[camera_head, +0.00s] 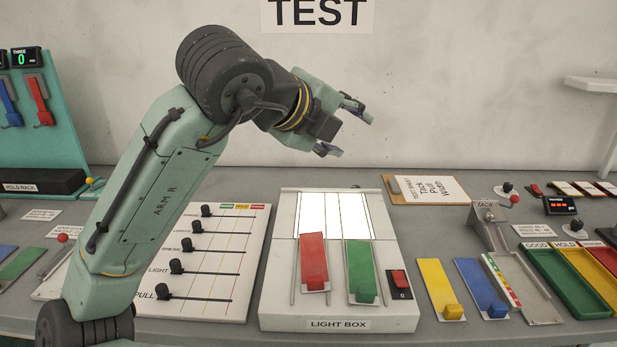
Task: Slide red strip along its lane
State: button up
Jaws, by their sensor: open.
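The red strip (313,257) lies at the lower left of the light box (282,316), between thin rails. It sits below the lit white panel (335,214). A green strip (361,268) lies in the lane to its right. My gripper (347,130) is open and empty, raised well above and behind the light box, in front of the wall. Its fingers point to the right, apart from the red strip. My arm covers the left part of the bench.
A panel with several black sliders (222,252) stands left of the light box. A red switch (399,280) is at its right. Yellow (437,284) and blue (481,282) strips lie further right, near a metal stand (489,222) and colored trays (563,283).

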jog(key=s+a+f+m+g+y+p, duration=0.1)
jog(key=s+a+f+m+g+y, duration=0.1)
jog(key=s+f+m+g+y, duration=0.35)
jog(key=g, duration=0.4)
send_over(314, 277)
jog(key=f, duration=0.2)
jog(key=a+f+m, duration=0.1)
jog(key=shift+f+y, duration=0.35)
jog(key=shift+f, duration=0.05)
jog(key=f, duration=0.3)
jog(key=f+p, duration=0.1)
jog(key=f, duration=0.3)
jog(key=d+f, duration=0.1)
jog(key=f, duration=0.2)
jog(key=shift+f, duration=0.4)
jog(key=shift+c, duration=0.6)
grip_shut()
